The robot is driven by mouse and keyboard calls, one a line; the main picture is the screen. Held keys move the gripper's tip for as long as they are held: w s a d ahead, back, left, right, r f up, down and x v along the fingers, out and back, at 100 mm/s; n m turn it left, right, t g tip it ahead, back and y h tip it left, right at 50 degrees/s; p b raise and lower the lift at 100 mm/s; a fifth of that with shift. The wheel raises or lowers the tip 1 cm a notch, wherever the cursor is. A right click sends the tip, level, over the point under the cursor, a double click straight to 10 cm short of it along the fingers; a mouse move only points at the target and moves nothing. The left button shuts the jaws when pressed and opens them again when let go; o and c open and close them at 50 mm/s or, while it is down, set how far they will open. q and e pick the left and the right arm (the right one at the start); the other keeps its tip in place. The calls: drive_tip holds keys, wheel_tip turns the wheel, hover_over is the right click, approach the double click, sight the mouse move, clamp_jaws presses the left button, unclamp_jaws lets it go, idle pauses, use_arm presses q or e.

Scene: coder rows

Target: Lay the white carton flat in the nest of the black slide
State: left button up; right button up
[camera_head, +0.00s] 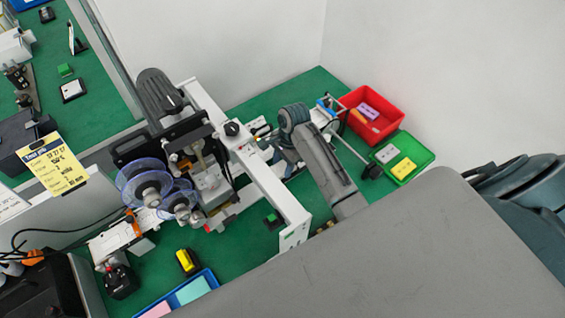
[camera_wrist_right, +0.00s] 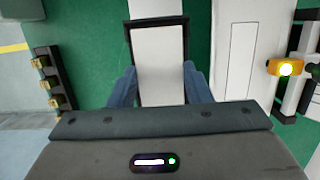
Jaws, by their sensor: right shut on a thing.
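In the right wrist view, my right gripper (camera_wrist_right: 159,72) is shut on the white carton (camera_wrist_right: 158,48), with one blue finger at each side of its near part. The carton's broad white face looks toward the camera. The black slide (camera_wrist_right: 156,21) shows as a dark border along the carton's far end and sides. The carton lines up with this border, but I cannot tell whether it rests on the nest floor or is just above it. In the head view, my right arm reaches in beside the coder; its fingers and the carton are not clear there. My left gripper is not in view.
The coder (camera_head: 185,150) with its clear reels and white frame stands left of my right arm. A red crate (camera_head: 398,118) and a green tray (camera_head: 425,150) hold cartons at the right. A blue tray (camera_head: 210,275) lies at the front. A grey panel (camera_head: 430,260) covers the lower right.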

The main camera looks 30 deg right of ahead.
drive_tip(key=shift+f, duration=0.3)
drive_tip(key=o, duration=0.8)
drive_tip(key=shift+r, duration=0.1)
